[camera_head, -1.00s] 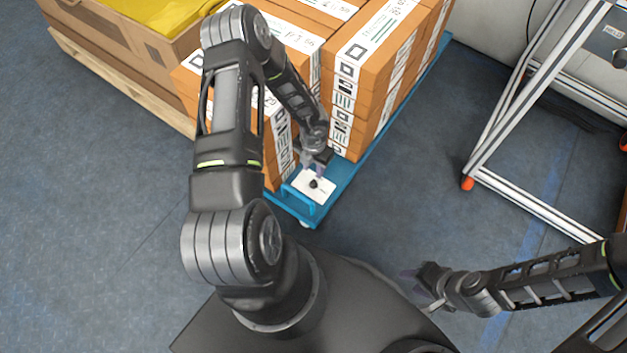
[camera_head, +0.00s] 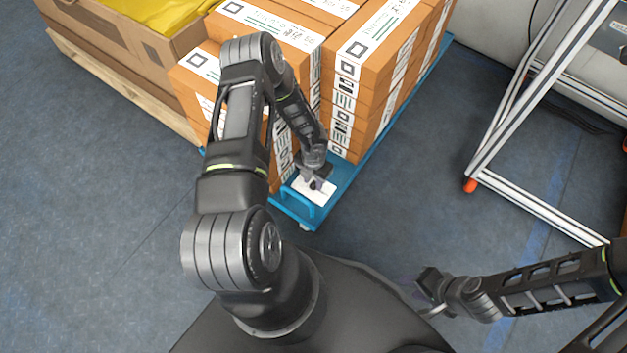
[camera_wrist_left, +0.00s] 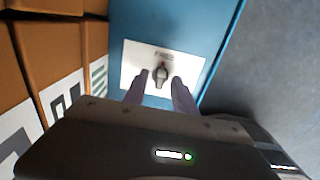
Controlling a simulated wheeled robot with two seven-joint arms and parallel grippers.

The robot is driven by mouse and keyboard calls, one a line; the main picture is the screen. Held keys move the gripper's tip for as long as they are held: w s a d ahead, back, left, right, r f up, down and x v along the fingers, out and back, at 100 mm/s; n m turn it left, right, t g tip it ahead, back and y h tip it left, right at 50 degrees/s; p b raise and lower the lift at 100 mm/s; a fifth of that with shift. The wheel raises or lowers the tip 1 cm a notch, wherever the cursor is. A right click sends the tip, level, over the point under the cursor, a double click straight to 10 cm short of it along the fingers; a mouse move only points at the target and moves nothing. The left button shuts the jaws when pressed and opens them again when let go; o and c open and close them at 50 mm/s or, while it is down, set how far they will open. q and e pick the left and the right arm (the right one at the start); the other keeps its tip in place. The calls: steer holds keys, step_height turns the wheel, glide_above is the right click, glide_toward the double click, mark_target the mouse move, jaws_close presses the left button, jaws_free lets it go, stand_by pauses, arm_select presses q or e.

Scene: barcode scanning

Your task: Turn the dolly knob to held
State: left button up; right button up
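The blue dolly (camera_head: 345,193) stands on the floor and carries stacked orange boxes. A white plate (camera_head: 325,198) lies on its near end; it also shows in the left wrist view (camera_wrist_left: 135,60). A dark knob (camera_wrist_left: 161,75) sits on this plate, below small print too blurred to read. My left gripper (camera_head: 316,186) is low over the plate and covers the knob in the head view. In the left wrist view its two pale fingers (camera_wrist_left: 160,88) are apart, one on each side of the knob, with gaps visible. My right gripper (camera_head: 430,291) is away at the lower right, its finger opening unclear.
Orange boxes (camera_head: 355,75) rise close behind my left gripper. A blue handle (camera_head: 299,201) stands at the dolly's near edge. A carton on a wooden pallet (camera_head: 120,85) is at the left. A metal frame (camera_head: 490,135) stands at the right. The floor between is clear.

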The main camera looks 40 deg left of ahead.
arm_select(q)
steer(key=shift+c, duration=0.3)
jaws_close()
steer(key=shift+m, duration=0.3)
stand_by(0.3)
steer(key=m, duration=0.3)
steer(key=m+p, duration=0.1)
steer(key=m, duration=0.3)
steer(key=shift+m, duration=0.4)
steer(key=m, duration=0.4)
steer(key=shift+m, duration=0.3)
steer(key=m, duration=0.5)
